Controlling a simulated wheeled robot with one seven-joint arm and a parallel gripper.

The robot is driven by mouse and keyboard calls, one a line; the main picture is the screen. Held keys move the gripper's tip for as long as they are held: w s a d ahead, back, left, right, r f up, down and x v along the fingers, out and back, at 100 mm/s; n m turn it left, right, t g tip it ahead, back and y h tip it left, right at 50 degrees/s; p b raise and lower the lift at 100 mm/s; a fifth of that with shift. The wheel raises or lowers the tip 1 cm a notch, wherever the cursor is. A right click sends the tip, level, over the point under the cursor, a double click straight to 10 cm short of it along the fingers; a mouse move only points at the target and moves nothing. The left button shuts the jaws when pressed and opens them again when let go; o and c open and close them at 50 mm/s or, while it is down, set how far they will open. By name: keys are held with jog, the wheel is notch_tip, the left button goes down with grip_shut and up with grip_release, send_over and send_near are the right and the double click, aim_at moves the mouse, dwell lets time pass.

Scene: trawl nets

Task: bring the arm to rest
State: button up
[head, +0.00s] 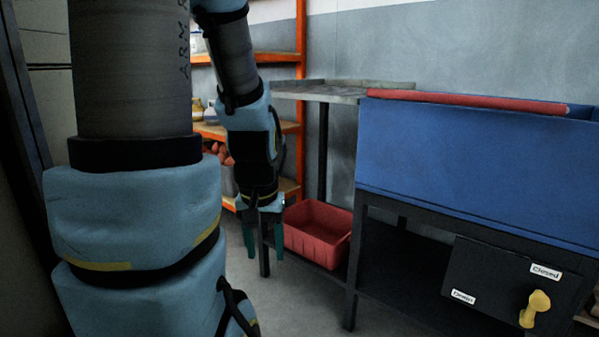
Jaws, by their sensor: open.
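My arm comes down from the top left of the head view, in grey and light blue links.
A blue tub (480,160) on a dark stand fills the right, with a red bar (465,102) along its top. A dark panel with a yellow handle (535,309) is below. Orange shelves (301,70) stand behind.

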notch_tip(320, 180, up, 33)
jog(key=p, duration=3.1)
